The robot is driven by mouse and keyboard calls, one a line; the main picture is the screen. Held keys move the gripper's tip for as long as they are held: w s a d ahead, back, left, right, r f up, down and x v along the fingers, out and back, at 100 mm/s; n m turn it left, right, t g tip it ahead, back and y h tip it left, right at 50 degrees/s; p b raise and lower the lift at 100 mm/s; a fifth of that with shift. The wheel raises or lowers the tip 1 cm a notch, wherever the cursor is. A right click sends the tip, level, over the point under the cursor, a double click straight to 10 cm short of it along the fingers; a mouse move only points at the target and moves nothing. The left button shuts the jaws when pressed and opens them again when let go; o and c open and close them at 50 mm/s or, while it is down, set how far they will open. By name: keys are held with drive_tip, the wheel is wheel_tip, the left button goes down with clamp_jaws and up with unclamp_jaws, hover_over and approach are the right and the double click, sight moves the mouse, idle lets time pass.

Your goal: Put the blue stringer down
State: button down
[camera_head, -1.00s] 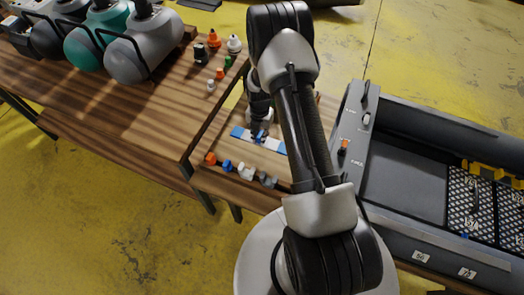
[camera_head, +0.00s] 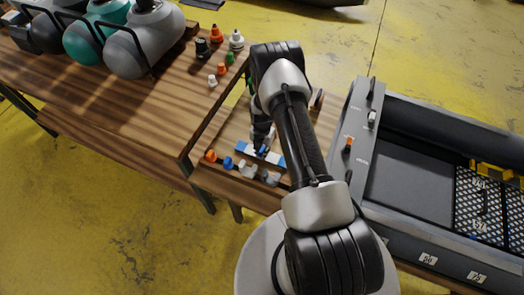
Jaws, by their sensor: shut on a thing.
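The blue stringer (camera_head: 241,147) is a short bar with blue ends and a white middle. It lies across or just above the small wooden table (camera_head: 225,130), close behind a row of small plugs. I cannot tell whether it touches the table top. My gripper (camera_head: 261,151) points down over the bar's middle and is shut on it. My arm hides part of the table to the right of the bar.
Small plugs, including an orange one (camera_head: 211,156) and a blue one (camera_head: 228,163), line the table's front. More caps (camera_head: 216,34) stand on the larger table (camera_head: 120,110) with grey and teal cylinders.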

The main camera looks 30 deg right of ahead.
drive_tip(key=shift+f, duration=0.15)
drive_tip(key=c, duration=1.6)
unclamp_jaws()
drive_tip(key=shift+o, duration=0.2)
